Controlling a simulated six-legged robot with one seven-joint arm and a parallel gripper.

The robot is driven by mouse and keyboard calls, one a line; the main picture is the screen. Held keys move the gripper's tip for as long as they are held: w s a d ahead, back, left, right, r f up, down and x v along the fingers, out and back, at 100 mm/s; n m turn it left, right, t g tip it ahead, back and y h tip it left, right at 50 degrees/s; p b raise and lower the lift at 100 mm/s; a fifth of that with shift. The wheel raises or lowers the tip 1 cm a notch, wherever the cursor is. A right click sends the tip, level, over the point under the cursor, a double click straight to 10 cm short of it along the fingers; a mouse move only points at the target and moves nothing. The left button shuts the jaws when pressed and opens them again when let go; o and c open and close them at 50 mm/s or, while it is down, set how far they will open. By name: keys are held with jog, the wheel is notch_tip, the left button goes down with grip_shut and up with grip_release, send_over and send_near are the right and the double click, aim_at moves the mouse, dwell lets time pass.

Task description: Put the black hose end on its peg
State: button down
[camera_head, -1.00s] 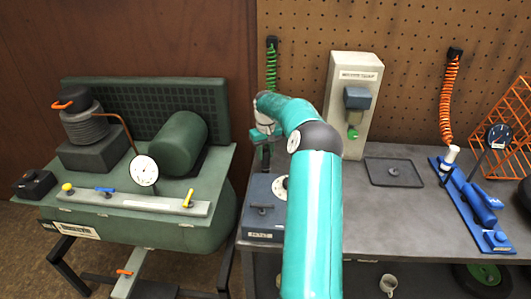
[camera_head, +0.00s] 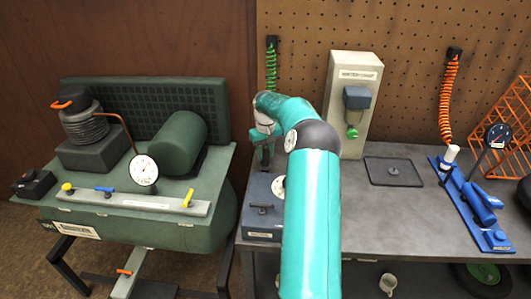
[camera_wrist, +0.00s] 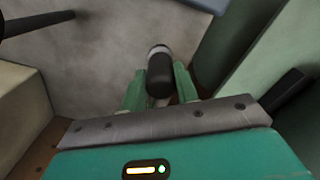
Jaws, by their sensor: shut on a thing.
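A black cylindrical piece (camera_wrist: 160,76) with a silver collar, which looks like the black hose end, sits between the green fingers of my gripper (camera_wrist: 158,88) in the wrist view. The fingers are shut on it. In the head view my gripper (camera_head: 262,152) is low at the left end of the grey bench, behind the dark box, and my arm covers part of it. The hose end is too small to make out there. I cannot tell which part is its peg; a dark rod (camera_wrist: 38,23) juts in at the upper left of the wrist view.
A green coiled hose (camera_head: 271,66) hangs behind my gripper. A beige post (camera_head: 352,105) stands to its right, beside a flat dark tray (camera_head: 393,172). An orange coiled hose (camera_head: 448,95) and blue tool (camera_head: 475,200) are farther right. The green machine (camera_head: 140,180) stands left.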

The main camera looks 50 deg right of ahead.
aim_at(266, 151)
jog(key=shift+f, duration=0.55)
jog(key=c, duration=1.3)
grip_release()
jog(key=shift+c, duration=0.2)
jog(key=shift+r, duration=0.1)
jog(key=shift+r, duration=5.4)
